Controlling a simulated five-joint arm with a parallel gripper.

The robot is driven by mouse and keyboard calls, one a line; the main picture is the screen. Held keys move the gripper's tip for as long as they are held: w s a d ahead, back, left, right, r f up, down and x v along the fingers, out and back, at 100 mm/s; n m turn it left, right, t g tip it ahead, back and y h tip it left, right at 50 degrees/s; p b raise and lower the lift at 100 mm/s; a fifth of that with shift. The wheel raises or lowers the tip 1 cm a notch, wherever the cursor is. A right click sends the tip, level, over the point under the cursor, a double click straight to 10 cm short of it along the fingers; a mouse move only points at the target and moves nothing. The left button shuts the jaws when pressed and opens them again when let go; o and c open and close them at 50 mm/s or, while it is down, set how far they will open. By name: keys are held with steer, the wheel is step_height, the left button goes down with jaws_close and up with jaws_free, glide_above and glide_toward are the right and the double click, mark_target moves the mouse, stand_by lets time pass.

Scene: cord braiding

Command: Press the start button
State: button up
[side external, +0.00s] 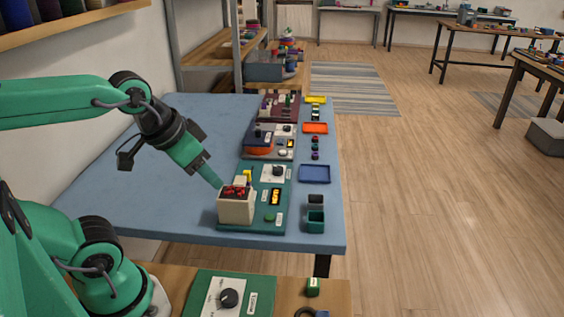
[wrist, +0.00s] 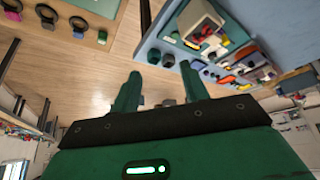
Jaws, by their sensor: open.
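A green machine panel (side external: 256,220) lies on the blue table, with a cream box (side external: 236,208) holding red pieces at its left side. A round green button (side external: 269,217) sits near the panel's front edge beside a small white label, too small to read. I cannot tell for sure that it is the start button. My gripper (side external: 217,184) points down just above the cream box, left of and higher than the button. In the wrist view my gripper (wrist: 158,92) shows two fingers apart with nothing between them. The cream box (wrist: 201,20) also shows there at the upper right.
On the panel are a dark knob (side external: 278,171) and a lit yellow display (side external: 275,197). A teal cup (side external: 316,221) and a blue tray (side external: 314,174) stand to the right. Other machines stand farther back. The table's left part (side external: 150,185) is clear.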

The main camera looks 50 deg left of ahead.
jaws_close()
stand_by(1.5)
